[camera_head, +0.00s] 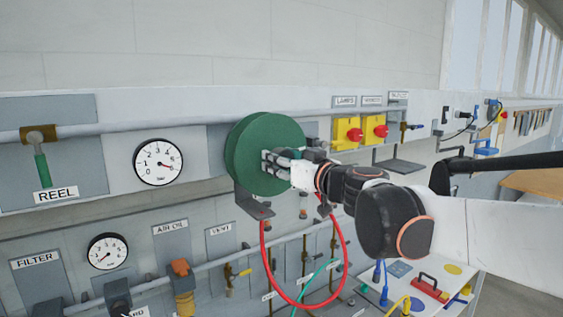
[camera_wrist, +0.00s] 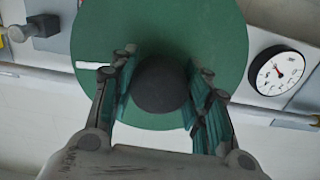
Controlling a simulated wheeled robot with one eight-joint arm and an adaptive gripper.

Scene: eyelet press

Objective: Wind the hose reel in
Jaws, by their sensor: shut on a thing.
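The green hose reel (camera_head: 253,144) is a round disc on the wall panel in the head view. It also fills the upper middle of the wrist view (camera_wrist: 205,30). A dark round knob (camera_wrist: 161,84) stands out from the reel's face. My gripper (camera_wrist: 163,95) is at the reel with its fingers on either side of this knob, shut on it. In the head view my gripper (camera_head: 266,162) covers the reel's right part and hides the knob. A red hose (camera_head: 283,294) hangs in a loop below the reel.
A REEL label (camera_head: 56,195) sits under a green-handled valve (camera_head: 41,168) at left. A pressure gauge (camera_head: 158,163) is left of the reel. Yellow boxes with red knobs (camera_head: 347,133) are to its right. A dark bracket (camera_head: 253,205) is just below the reel.

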